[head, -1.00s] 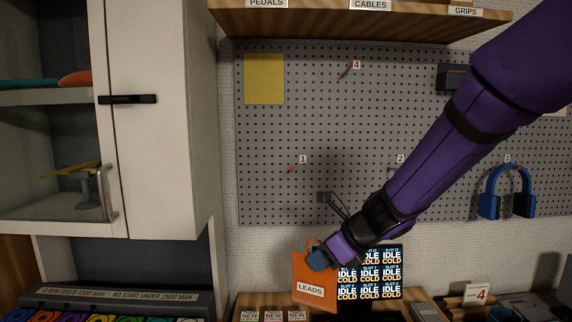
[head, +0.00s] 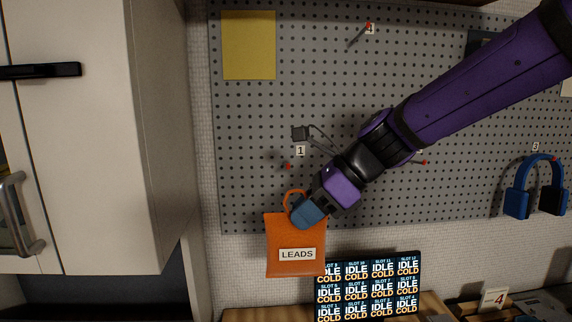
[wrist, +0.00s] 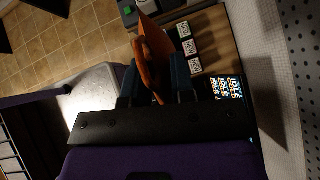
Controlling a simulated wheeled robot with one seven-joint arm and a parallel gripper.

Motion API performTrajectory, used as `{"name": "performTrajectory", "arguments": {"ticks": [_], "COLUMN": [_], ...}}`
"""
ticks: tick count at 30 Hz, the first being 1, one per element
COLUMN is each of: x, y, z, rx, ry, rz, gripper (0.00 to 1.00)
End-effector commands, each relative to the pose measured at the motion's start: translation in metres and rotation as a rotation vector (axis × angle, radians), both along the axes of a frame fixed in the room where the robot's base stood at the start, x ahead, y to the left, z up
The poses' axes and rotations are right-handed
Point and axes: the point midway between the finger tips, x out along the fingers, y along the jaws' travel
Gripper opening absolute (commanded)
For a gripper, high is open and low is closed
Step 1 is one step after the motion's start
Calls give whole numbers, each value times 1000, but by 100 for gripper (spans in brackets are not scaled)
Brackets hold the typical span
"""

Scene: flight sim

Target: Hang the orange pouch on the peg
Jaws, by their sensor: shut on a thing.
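The orange pouch (head: 294,262), labelled LEADS, hangs upright from my gripper (head: 308,214) in front of the lower pegboard. My gripper is shut on the pouch near its top, and the pouch's loop shows above the fingers. In the wrist view the pouch (wrist: 154,52) shows between the two blue fingers (wrist: 158,82). Red-tipped pegs stick out of the pegboard (head: 245,150): peg 1 (head: 287,167) is just above and left of the loop, apart from it.
Blue headphones (head: 536,187) hang on peg 3 at the right. A white cabinet (head: 90,140) stands close at the left. A screen (head: 368,285) stands below the pegboard, right of the pouch. A yellow sheet (head: 248,45) is on the board's upper left.

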Motion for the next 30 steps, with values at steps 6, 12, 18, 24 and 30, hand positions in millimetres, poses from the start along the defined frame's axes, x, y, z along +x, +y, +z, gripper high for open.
{"name": "performTrajectory", "arguments": {"ticks": [6,12,18,24,30], "x": [22,66,108,134,148], "y": [1,1,1,1,1], "z": [-1,-1,-1,-1,-1], "rx": [-1,-2,-2,-1,0], "ry": [2,0,0,-1,0], "rz": [-1,-1,-1,-1,-1], "gripper": [0,0,0,0,0]}}
